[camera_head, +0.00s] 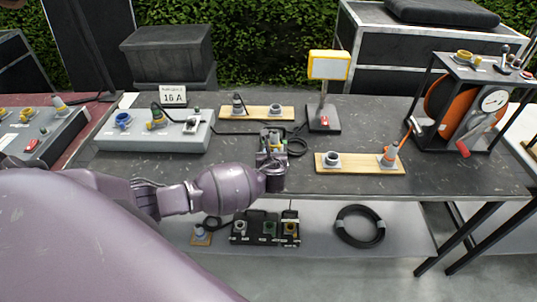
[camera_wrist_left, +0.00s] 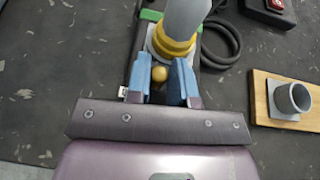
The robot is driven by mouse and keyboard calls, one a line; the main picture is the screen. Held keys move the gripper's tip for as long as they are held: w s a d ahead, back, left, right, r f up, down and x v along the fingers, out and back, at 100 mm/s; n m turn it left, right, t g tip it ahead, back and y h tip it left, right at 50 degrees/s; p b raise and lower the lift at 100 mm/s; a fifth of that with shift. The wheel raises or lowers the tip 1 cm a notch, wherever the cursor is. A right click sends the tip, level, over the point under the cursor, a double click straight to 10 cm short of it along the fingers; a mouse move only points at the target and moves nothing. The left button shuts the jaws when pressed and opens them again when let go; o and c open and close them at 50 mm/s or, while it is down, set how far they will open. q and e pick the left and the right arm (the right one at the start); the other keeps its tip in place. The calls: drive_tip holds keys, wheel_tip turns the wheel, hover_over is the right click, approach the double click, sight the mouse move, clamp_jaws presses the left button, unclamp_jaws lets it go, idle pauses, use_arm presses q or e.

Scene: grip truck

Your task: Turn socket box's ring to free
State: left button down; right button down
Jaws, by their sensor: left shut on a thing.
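The socket box appears in the wrist view as a dark box (camera_wrist_left: 132,65) with a green edge, under my left gripper (camera_wrist_left: 160,76). A grey plug (camera_wrist_left: 186,15) stands in its yellow ring (camera_wrist_left: 176,46). The blue fingers of my left gripper are closed on a small yellow knob (camera_wrist_left: 158,84) at the near side of the ring. In the head view my left gripper (camera_head: 271,158) reaches the box from the front and hides much of it. My right gripper is not in view.
A grey socket panel (camera_head: 180,137) lies left, a yellow-headed stand (camera_head: 328,66) behind. A black cable (camera_wrist_left: 222,40) loops right of the box. The table's front edge is clear.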

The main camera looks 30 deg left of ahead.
use_arm(q)
drive_tip(key=n+g+y, duration=0.1)
drive_tip(key=d+n+g+y, duration=0.1)
drive_tip(key=n, duration=0.1)
drive_tip(key=w+d+n+g+y, duration=0.1)
drive_tip(key=shift+w+g+y, duration=0.1)
drive_tip(key=shift+g+y, duration=0.2)
drive_tip(key=shift+g, duration=0.1)
drive_tip(key=shift+w+d+f+n+g+y+b, duration=0.1)
drive_tip(key=shift+w+d+n+g+y+b, duration=0.15)
drive_tip(key=shift+n+g, duration=0.4)
drive_tip(key=shift+w+d+n+g+y+b, duration=0.1)
drive_tip(key=shift+n+g+y, duration=0.25)
drive_tip(key=shift+n+g, duration=0.25)
drive_tip(key=shift+w+d+f+n+g+y+b, duration=0.1)
drive_tip(key=shift+w+n+g+y, duration=0.15)
drive_tip(key=shift+n+g, duration=0.4)
drive_tip(key=c, duration=1.1)
unclamp_jaws()
drive_tip(key=shift+r, duration=0.1)
drive_tip(key=shift+o, duration=0.2)
drive_tip(key=shift+d+r, duration=0.1)
drive_tip(key=v, duration=1)
drive_tip(key=shift+d, duration=0.35)
